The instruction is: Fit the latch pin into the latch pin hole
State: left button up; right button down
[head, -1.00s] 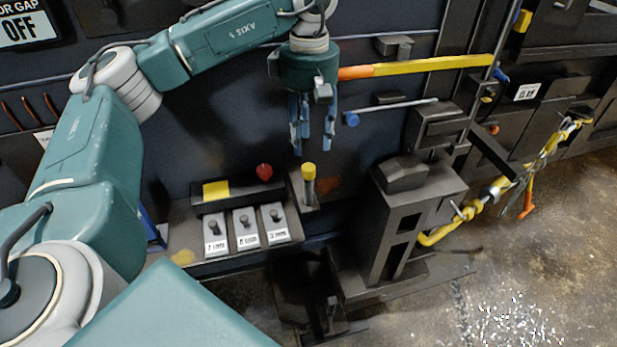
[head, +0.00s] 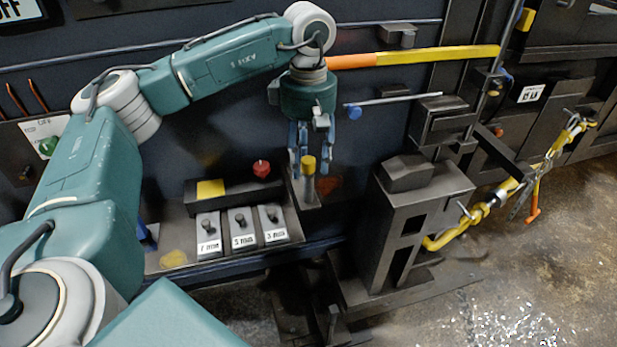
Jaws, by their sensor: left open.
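A short yellow-capped pin (head: 309,166), which looks like the latch pin, stands upright in a small dark holder (head: 309,199) at the shelf's right end. My left gripper (head: 307,163) points down with its blue-grey fingers open around the yellow cap. I cannot tell whether a finger touches it. A grey rod with a blue end (head: 354,112) sticks out to the right of the gripper. I cannot make out which opening is the latch pin hole. A dark block (head: 415,216) with square openings stands to the right. My right gripper is not in view.
A red knob (head: 261,168) and a panel of several switches (head: 240,228) sit left of the pin. A yellow and orange bar (head: 425,56) crosses behind the gripper. A yellow strap (head: 447,240) hangs at the right. Open floor lies at the lower right.

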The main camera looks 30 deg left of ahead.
pick_arm(q)
grip_shut()
notch_tip(320, 180, up, 11)
jog(key=p, duration=0.7)
jog(key=shift+f+p, duration=0.2)
jog(key=shift+p, duration=0.15)
dwell(0.6)
